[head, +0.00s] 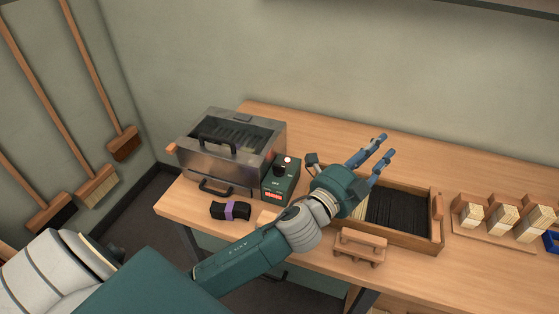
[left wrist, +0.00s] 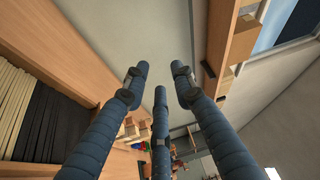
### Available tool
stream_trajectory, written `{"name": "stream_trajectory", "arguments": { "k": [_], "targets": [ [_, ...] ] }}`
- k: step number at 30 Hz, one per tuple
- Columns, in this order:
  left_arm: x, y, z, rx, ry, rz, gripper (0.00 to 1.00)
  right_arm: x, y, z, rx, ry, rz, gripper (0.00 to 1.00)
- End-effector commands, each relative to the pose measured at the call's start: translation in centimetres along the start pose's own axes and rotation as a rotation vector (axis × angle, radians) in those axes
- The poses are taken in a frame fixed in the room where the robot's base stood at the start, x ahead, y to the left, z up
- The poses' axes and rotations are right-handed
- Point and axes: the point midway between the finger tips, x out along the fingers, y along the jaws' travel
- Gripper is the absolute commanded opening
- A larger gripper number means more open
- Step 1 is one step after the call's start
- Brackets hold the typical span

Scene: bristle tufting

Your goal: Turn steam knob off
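A dark green control box (head: 282,184) stands against the right side of the metal steamer (head: 222,158) on the bench. Its top carries a small dark knob (head: 279,170) beside a pale round part with red on it, and its front has a small red label. The knob's setting is too small to read. My left gripper (head: 383,147) is to the right of the box, above the back of the bristle tray, with its fingers pointing away from the box. In the left wrist view its blue fingers (left wrist: 160,72) are spread, with nothing between them. My right gripper is not in view.
The wooden tray (head: 436,222) of dark and pale bristles lies under my left arm. A wooden block tool (head: 360,245) is in front of it. A black bundle with a purple band (head: 231,210) lies before the steamer. Brush-block stacks stand at right; brooms hang at left.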

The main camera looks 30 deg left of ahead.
Motion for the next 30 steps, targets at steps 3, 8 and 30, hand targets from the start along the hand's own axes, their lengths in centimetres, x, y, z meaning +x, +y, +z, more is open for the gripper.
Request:
{"name": "stream_trajectory", "arguments": {
  "k": [3, 8, 30],
  "targets": [
    [3.2, -3.4, -6.9, 0.385, 0.293, -0.158, 0.26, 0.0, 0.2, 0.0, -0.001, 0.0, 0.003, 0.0],
    [3.8, -1.5, -13.6, 0.922, 0.688, -0.29, 0.26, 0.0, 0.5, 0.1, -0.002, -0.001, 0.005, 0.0],
    [-7.0, -0.6, 25.2, 1.99, 2.1, 0.712, 0.26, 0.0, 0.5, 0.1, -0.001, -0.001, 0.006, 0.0]
  ]
}}
